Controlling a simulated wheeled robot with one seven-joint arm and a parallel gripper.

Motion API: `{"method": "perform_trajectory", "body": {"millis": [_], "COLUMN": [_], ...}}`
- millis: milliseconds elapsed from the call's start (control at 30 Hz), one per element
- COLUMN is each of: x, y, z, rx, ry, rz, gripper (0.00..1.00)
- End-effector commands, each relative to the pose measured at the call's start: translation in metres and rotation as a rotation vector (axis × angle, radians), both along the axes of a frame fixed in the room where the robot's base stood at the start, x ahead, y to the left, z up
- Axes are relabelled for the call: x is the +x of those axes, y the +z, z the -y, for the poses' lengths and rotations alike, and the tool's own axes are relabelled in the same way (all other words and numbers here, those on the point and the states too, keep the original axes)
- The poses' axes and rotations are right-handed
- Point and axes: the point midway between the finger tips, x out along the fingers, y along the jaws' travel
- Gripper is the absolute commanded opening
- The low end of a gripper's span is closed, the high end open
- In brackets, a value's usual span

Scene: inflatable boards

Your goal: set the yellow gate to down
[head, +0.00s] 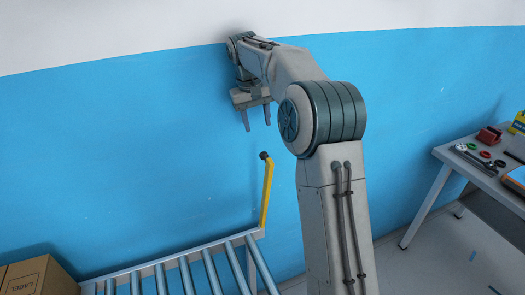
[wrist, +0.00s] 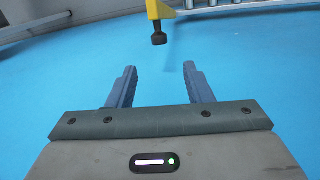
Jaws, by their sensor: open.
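The yellow gate (head: 266,193) stands nearly upright at the right end of the roller conveyor (head: 190,258), with a dark knob (head: 264,155) at its top. My gripper (head: 258,120) is above the knob in the head view, fingers pointing down, open and empty. In the wrist view the gripper (wrist: 158,85) shows two spread fingers with nothing between them. The gate (wrist: 157,10) and its knob (wrist: 159,38) show at the top middle of the wrist view, beyond the fingertips and apart from them.
A cardboard box (head: 38,278) sits at the conveyor's left. A workbench (head: 450,155) with several tools and small parts stands at the right. A blue and white wall (head: 120,130) is behind. The space around my gripper looks clear.

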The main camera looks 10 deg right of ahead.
Motion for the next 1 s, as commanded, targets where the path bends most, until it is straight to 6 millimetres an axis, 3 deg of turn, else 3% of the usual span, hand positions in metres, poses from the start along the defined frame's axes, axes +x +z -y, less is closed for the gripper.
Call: {"method": "perform_trajectory", "body": {"millis": [300,500,700,967,1000], "x": [0.0,0.001,0.001,0.002,0.002], "y": [-0.067,-0.098,-0.112,-0.113,-0.113], "z": [0.011,0.015,0.017,0.017,0.017], "rx": [-0.001,-0.001,0.0,0.0,0.0], "ry": [-0.001,0.001,0.0,-0.001,0.0], "rz": [-0.005,-0.003,0.0,0.002,0.001], "gripper": [0.46,0.46,0.46,0.46,0.41]}}
